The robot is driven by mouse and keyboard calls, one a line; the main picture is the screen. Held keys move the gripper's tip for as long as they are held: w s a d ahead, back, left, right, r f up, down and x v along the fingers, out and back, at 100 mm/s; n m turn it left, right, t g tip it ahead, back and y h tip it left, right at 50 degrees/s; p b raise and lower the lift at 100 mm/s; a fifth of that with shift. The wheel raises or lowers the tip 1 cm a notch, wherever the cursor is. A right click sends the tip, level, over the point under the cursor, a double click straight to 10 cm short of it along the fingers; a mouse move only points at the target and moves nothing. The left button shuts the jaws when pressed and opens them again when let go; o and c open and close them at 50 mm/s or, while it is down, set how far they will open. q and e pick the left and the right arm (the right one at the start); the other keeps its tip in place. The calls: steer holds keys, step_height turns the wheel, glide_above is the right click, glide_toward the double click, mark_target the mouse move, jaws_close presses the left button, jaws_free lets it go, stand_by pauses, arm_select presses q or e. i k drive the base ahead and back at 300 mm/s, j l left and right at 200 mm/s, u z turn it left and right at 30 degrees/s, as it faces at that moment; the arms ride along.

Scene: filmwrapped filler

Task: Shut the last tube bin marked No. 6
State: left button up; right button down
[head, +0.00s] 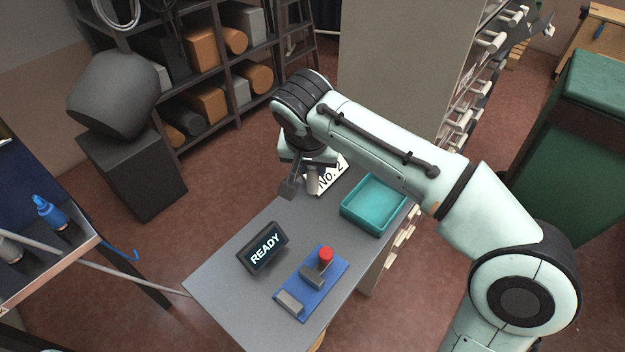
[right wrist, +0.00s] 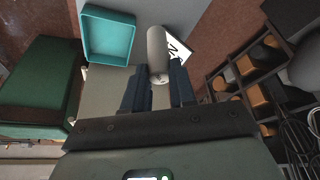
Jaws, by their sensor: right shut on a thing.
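My right gripper (head: 300,187) is over the far end of the grey table, pointing down. It is shut on a pale grey cylinder (head: 312,181), which also shows between the fingers in the right wrist view (right wrist: 157,55). A white sign reading "No. 2" (head: 331,178) is right beside the cylinder; my gripper and arm partly hide it. In the right wrist view part of the sign (right wrist: 178,46) shows behind the cylinder. I see no bin marked No. 6 in either view. My left gripper is not in view.
White handles line a tall cabinet's side (head: 398,60). A dark shelf (head: 180,60) stands behind, a green container (head: 590,140) at right.

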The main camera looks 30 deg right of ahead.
mark_target(531, 25)
steer(key=k+l, duration=0.2)
steer(key=l, duration=0.15)
steer(key=k+l+u, duration=0.15)
steer(key=l, duration=0.2)
steer(key=k+l, duration=0.25)
steer(key=l+u, duration=0.1)
steer(key=l, duration=0.4)
steer(key=k+l+u, duration=0.1)
steer(key=l, duration=0.4)
steer(key=l+u, duration=0.15)
steer(key=l, duration=0.3)
steer(key=k+l+u, duration=0.1)
steer(key=l, duration=0.4)
steer(key=k+l+u, duration=0.1)
steer(key=l, duration=0.35)
steer(key=k+l+u, duration=0.1)
steer(key=l, duration=0.35)
steer(key=k+l+u, duration=0.15)
steer(key=l, duration=0.3)
steer(key=k+l+u, duration=0.1)
steer(key=k+l, duration=0.15)
steer(key=l, duration=0.2)
